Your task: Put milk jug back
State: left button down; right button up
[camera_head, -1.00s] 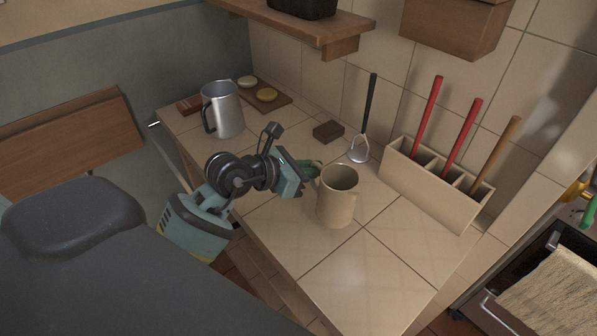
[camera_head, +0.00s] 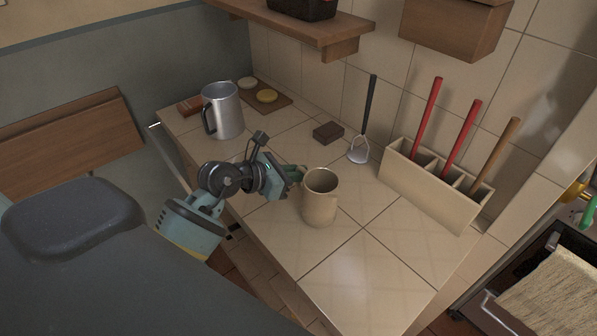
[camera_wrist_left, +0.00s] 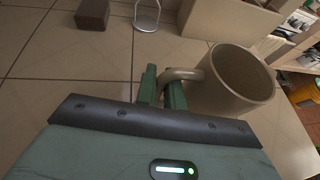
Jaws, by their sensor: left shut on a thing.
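A beige mug-shaped vessel (camera_head: 320,205) is upright at the middle of the tiled counter. My left gripper (camera_head: 297,174) is shut on its handle, at its left side. In the left wrist view the green fingers (camera_wrist_left: 162,90) close around the handle of the beige vessel (camera_wrist_left: 232,85). I cannot tell whether its base touches the tiles. A metal jug (camera_head: 224,112) with a dark handle stands upright at the back left of the counter, apart from the gripper. My right gripper is not in view.
A wooden board (camera_head: 284,102) with small round items lies behind the metal jug. A brown block (camera_head: 328,131), a whisk-like tool (camera_head: 360,148) and a beige holder (camera_head: 430,190) with several handles line the wall. The front counter is clear. A shelf (camera_head: 295,28) hangs above.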

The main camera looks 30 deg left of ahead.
pick_arm(q)
jog(key=shift+f, duration=0.1)
jog(key=c, duration=1.9)
grip_release()
jog(key=shift+f, duration=0.1)
jog(key=o, duration=0.4)
jog(key=shift+r, duration=0.3)
jog(key=v, duration=1.2)
jog(key=shift+b, duration=0.4)
jog(key=shift+f, duration=0.1)
